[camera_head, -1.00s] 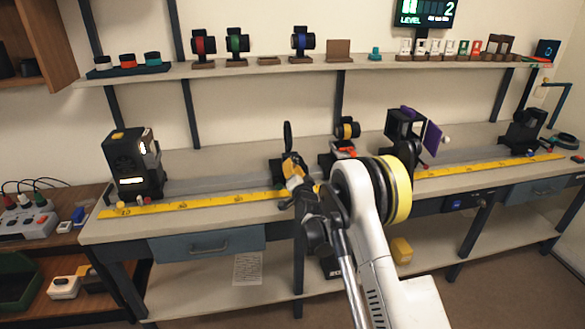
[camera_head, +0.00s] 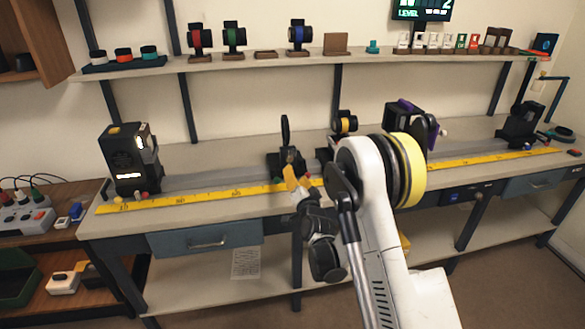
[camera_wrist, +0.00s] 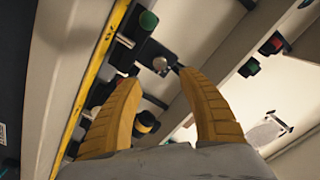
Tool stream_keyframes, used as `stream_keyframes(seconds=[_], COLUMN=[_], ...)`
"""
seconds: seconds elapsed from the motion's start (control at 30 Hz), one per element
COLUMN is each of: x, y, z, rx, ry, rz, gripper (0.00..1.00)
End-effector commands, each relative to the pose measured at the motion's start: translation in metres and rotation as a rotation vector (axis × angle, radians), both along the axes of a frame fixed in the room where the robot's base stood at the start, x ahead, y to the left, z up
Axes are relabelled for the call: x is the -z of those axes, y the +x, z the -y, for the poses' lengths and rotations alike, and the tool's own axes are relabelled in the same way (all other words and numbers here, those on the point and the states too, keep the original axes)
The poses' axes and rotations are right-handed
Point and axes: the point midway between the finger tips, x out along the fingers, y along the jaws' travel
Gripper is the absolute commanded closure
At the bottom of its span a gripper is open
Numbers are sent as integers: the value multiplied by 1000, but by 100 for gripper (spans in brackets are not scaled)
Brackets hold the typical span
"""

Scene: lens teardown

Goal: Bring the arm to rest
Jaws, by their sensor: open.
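Behind the fingers the wrist view shows a dark holder with a green knob (camera_wrist: 148,20) and a small silver ball. My white arm rises from the lower right in the head view and hides part of the bench middle. Whether a fingertip touches the holder cannot be told.
A yellow ruler (camera_head: 215,193) runs along the bench front. A black lamp box (camera_head: 128,160) stands at the left. A dark device with a purple part (camera_head: 408,118) stands behind my arm. The wall shelf (camera_head: 370,57) holds several lenses and cards. Open floor (camera_head: 520,265) lies at the lower right.

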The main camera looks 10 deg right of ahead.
Motion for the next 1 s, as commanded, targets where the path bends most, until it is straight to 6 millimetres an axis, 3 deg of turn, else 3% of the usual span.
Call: stream_keyframes(seconds=[0.2,0.6,0.67,0.83,1.0], x=[0,-4,-12,-55,-98], y=[-22,-24,-25,-42,-86], z=[0,-1,-3,-12,-21], rx=[0,-4,-11,-55,-116], ry=[0,-7,-21,-112,-235], rz=[0,-8,-23,-124,-264], gripper=[52,52,52,52,52])
